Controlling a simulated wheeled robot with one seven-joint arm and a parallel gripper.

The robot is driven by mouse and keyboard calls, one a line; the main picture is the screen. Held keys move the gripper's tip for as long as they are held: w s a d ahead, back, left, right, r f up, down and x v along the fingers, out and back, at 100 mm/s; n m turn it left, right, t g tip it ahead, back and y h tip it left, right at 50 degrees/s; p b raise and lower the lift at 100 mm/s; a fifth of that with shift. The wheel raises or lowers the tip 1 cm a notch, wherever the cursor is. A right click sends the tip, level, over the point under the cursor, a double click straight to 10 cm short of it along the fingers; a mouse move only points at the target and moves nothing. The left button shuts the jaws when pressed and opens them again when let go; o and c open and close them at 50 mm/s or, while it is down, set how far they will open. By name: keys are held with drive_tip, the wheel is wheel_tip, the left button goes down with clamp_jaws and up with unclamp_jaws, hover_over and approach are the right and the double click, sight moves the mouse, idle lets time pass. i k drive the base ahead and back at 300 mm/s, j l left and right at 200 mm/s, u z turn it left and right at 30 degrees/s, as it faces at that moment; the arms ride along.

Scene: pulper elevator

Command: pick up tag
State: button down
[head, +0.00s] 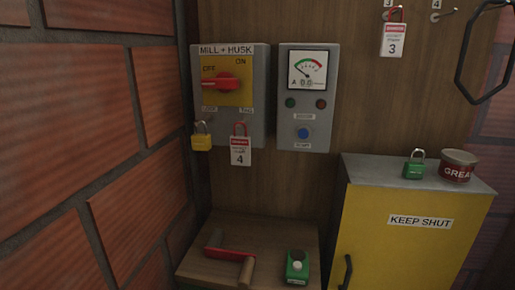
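Two white tags with red headers are in the head view. The tag numbered 4 (240,152) hangs by a red loop below the right side of the grey MILL + HUSK switch box (229,115). The tag numbered 3 (394,42) hangs by a red loop from a hook on the wooden board at the upper right. I cannot tell from the picture which one the task means. My gripper is not in view.
A yellow padlock (202,141) hangs left of tag 4. A gauge box (304,110) stands to the right. A yellow cabinet (400,240) bears a green padlock (414,168) and a grease tin (457,167). A wooden shelf (215,225) holds a red-handled tool (229,254) and a green device (297,275). Brick wall closes the left.

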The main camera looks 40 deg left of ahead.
sight(240, 151)
drive_tip(key=u, duration=0.4)
drive_tip(key=j+u, duration=0.1)
drive_tip(key=u, duration=0.65)
drive_tip(key=j+u, duration=0.1)
drive_tip(key=u, duration=0.3)
drive_tip(key=i, duration=0.05)
